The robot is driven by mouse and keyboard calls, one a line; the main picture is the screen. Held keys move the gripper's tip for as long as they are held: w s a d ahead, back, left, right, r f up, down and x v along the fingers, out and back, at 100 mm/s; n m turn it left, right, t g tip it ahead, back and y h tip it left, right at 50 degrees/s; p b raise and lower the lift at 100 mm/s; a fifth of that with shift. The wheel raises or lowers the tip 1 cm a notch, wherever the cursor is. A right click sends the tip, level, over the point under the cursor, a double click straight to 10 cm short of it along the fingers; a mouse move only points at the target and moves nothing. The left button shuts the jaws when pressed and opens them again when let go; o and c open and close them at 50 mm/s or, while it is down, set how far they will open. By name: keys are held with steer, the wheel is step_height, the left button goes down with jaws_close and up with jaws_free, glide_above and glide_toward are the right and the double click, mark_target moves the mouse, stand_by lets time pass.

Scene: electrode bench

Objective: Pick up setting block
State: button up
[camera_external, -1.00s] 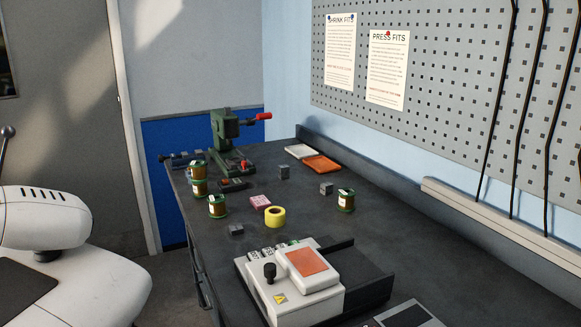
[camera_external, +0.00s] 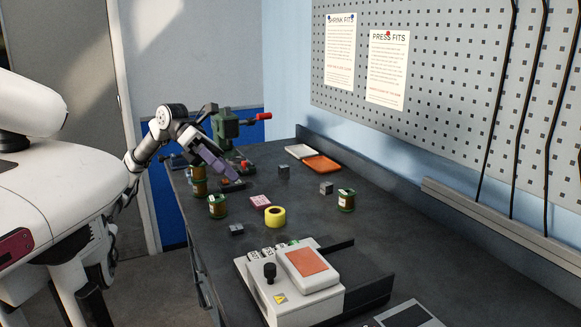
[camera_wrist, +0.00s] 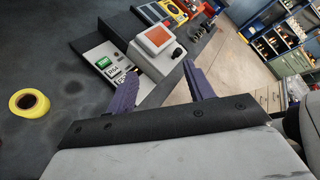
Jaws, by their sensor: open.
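Three small dark grey blocks lie on the bench in the external view: one at the back (camera_external: 284,171), one at the right (camera_external: 326,188) and one at the front left (camera_external: 236,229). I cannot tell which is the setting block. My gripper (camera_external: 234,178) is over the far left part of the bench, with its purple fingers angled down to the right. In the wrist view the fingers of my gripper (camera_wrist: 160,88) are spread apart with nothing between them. No grey block can be made out clearly in the wrist view.
Wire spools (camera_external: 218,206), a pink box (camera_external: 260,202) and yellow tape (camera_external: 275,217) stand amid the blocks. A green press (camera_external: 226,127) is behind my gripper. A white machine with an orange plate (camera_external: 290,280) fills the front. Trays (camera_external: 322,164) lie at the back.

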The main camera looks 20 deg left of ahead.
steer(key=w+f+n+t+y+p, duration=0.2)
steer(key=w+f+t+y+p, duration=0.1)
steer(key=w+f+y+p, duration=0.25)
steer(key=n+t+y+p, duration=0.2)
steer(key=n+y, duration=0.1)
steer(key=y, duration=0.4)
glide_above(236, 227)
steer(key=f, duration=1)
steer(key=shift+s, duration=0.4)
steer(key=shift+w+f+p, duration=0.2)
steer(key=shift+f+p, duration=0.2)
steer(key=shift+f, duration=1.2)
steer(key=shift+w+f+p, duration=0.2)
steer(key=shift+f+p, duration=0.15)
steer(key=shift+f, duration=1.2)
steer(key=shift+c, duration=0.2)
steer(key=c, duration=1.1)
steer(key=shift+r, duration=0.1)
